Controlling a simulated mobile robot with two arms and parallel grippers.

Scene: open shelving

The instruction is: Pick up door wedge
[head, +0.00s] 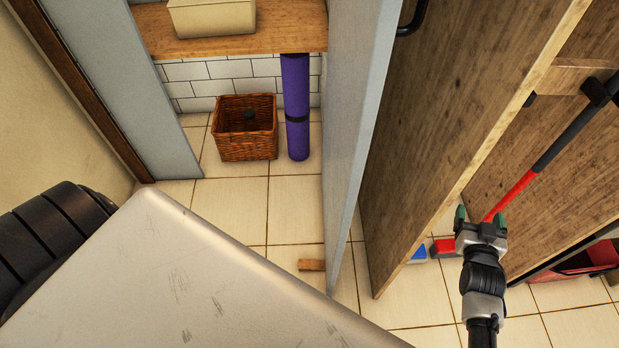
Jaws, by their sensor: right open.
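The door wedge (311,265) is a small light-brown wooden piece lying on the tiled floor. It sits at the left side of the foot of a grey upright panel (352,130), close to or against it; I cannot tell which. My right gripper (480,215) is to the right of the wedge, beyond the grey panel and a wooden panel. Its green-tipped fingers are apart, with nothing clearly between them. My left gripper is not in view.
A wicker basket (246,128) and a purple rolled mat (296,105) stand under a wooden shelf (285,30) holding a beige box (212,17). A wooden panel (450,130) and a red-and-black pole (555,150) are near my right arm. Floor left of the wedge is clear.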

